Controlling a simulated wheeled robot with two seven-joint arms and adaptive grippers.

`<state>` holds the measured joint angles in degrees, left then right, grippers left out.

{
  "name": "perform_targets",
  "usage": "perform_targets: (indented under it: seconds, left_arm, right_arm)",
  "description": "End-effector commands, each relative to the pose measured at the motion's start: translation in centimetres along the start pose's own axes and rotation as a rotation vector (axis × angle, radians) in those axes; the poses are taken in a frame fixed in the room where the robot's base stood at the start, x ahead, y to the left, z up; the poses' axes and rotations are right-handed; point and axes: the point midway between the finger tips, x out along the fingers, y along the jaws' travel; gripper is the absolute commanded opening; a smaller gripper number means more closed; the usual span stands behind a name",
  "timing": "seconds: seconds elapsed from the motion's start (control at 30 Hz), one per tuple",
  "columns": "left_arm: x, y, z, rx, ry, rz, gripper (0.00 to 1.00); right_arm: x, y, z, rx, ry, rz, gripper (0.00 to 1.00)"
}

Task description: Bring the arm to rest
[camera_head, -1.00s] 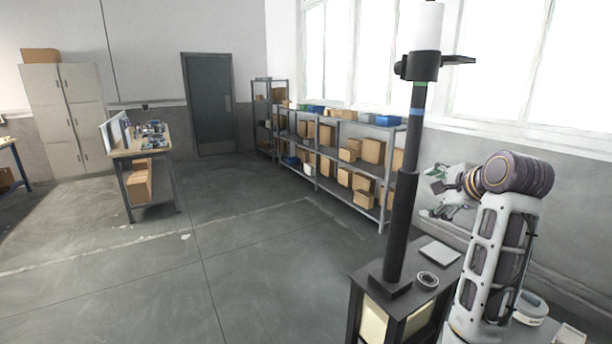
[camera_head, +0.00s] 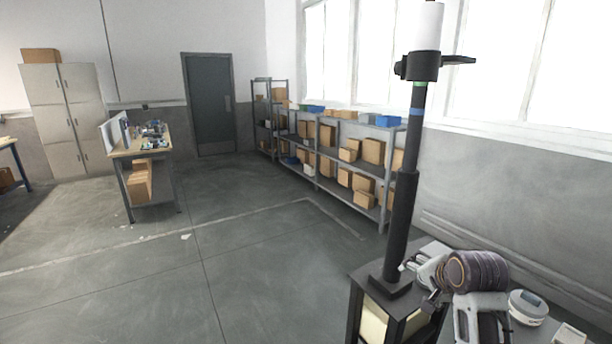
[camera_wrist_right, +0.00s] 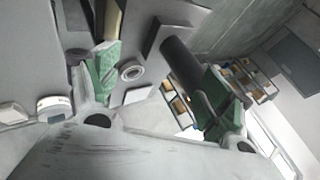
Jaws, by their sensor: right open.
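My right arm comes in at the lower right of the head view. Its gripper (camera_head: 424,286) is low beside the foot of the black lift column (camera_head: 401,215), and the dark wrist joint partly hides it. In the wrist view the right gripper (camera_wrist_right: 163,88) is open, its green-padded fingers wide apart with nothing held between them. The column stands upright on a dark-framed stand (camera_head: 357,318), with a white top and a black clamp. I cannot tell whether the gripper touches the stand. My left gripper is not in view.
A round white device (camera_head: 528,307) sits on the surface at the lower right. A white ring (camera_wrist_right: 131,72) and a flat white pad (camera_wrist_right: 138,93) show in the wrist view. Shelves with boxes (camera_head: 322,160) and a workbench (camera_head: 143,150) stand farther back. The floor at left is open.

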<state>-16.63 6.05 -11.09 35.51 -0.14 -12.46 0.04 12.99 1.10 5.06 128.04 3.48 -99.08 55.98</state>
Motion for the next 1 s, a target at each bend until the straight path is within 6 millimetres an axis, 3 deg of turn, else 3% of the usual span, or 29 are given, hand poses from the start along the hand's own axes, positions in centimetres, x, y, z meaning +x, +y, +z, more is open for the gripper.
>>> perform_targets:
  seconds: [0.47, 1.0]
  left_arm:
    - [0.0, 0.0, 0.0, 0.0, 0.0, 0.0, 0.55]
    - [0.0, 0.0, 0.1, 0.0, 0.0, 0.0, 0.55]
  right_arm:
    - [2.3, 8.1, 6.9, -0.369, -0.077, 0.108, 0.8]
    - [2.3, 16.8, 14.8, -0.781, -0.223, 0.177, 0.8]
